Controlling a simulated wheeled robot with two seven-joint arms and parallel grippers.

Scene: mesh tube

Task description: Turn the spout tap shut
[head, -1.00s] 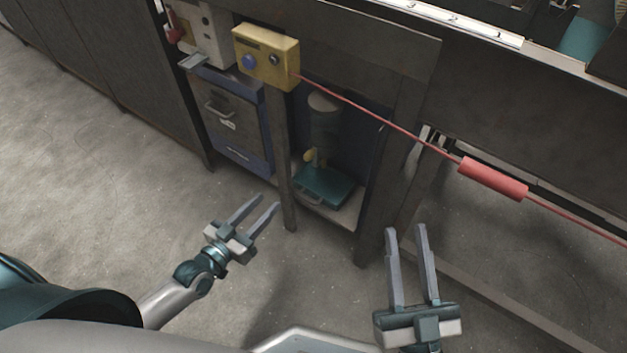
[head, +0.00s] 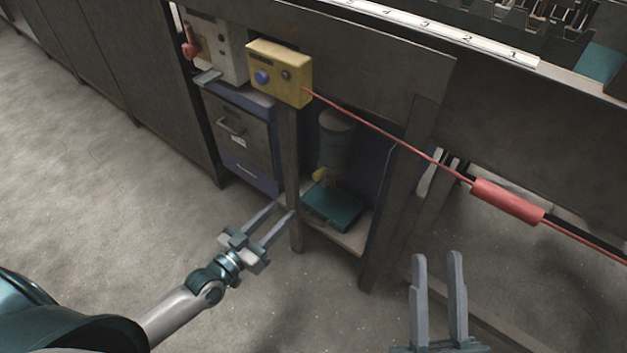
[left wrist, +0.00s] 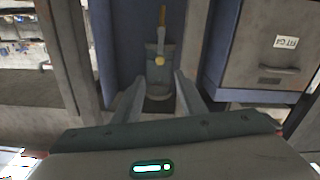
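The spout tap shows as a small yellow part (head: 319,175) low on a dark cylindrical container (head: 336,143) inside an open bay under the bench. A teal tray (head: 332,206) lies below it. In the left wrist view, a yellow upright piece (left wrist: 162,17) and a yellow round piece (left wrist: 159,61) show between the fingers; the tap's exact setting is too small to tell. My left gripper (head: 281,211) is open and empty in front of the bay's left post, apart from the tap. My right gripper (head: 437,257) is open and empty at the lower right.
A post (head: 290,165) stands at the bay's left edge. A drawer unit (head: 240,135) stands left of it. A yellow box (head: 280,74) with a blue button hangs above, with a red cord carrying a red sleeve (head: 507,201) running right. The floor in front is clear.

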